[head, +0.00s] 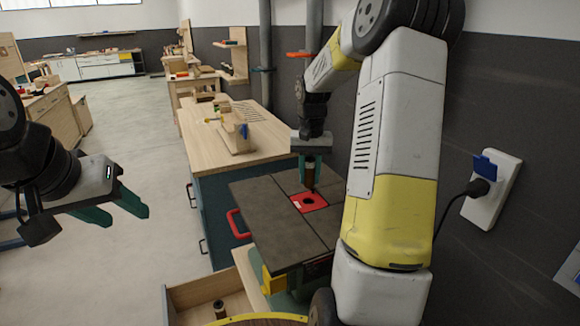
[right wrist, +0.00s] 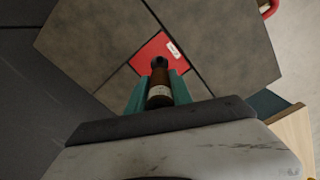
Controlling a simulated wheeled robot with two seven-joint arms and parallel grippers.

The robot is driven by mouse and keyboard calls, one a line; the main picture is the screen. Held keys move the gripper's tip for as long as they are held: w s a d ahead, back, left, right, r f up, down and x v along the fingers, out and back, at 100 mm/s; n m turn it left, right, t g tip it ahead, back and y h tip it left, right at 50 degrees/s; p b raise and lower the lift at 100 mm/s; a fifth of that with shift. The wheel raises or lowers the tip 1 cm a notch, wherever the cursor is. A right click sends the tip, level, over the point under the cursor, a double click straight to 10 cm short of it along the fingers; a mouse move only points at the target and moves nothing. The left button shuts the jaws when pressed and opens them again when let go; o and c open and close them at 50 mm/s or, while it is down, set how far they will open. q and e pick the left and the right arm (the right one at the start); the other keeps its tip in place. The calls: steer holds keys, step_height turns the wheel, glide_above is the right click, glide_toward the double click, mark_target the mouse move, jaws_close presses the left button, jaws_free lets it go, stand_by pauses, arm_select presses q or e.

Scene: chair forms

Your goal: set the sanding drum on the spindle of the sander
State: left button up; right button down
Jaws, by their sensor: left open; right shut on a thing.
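The sander has a dark grey table top (head: 262,207) with a red insert plate (head: 309,203); the plate also shows in the right wrist view (right wrist: 147,52). A dark round spot sits in the plate's middle; I cannot tell spindle from hole there. My right gripper (head: 312,160) is shut on the brown sanding drum (head: 310,173), held upright above the plate, near its back edge. In the right wrist view the drum (right wrist: 159,90) sits between the teal fingers (right wrist: 158,88) and partly covers the spindle area. My left gripper (head: 132,207) is open and empty at the left, over the floor.
A wooden-topped bench (head: 190,135) with a wooden fixture (head: 237,137) stands behind the sander. An open drawer (head: 190,295) at the front holds another small brown cylinder (head: 219,309). A wall socket (head: 493,190) with a plug is at the right.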

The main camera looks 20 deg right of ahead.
steer(key=shift+f, duration=2.7)
steer(key=shift+s, duration=0.2)
steer(key=shift+f, duration=0.4)
steer(key=c, duration=1.1)
jaws_free()
steer(key=shift+o, duration=0.2)
step_height(320, 180, up, 7)
steer(key=shift+r, duration=0.4)
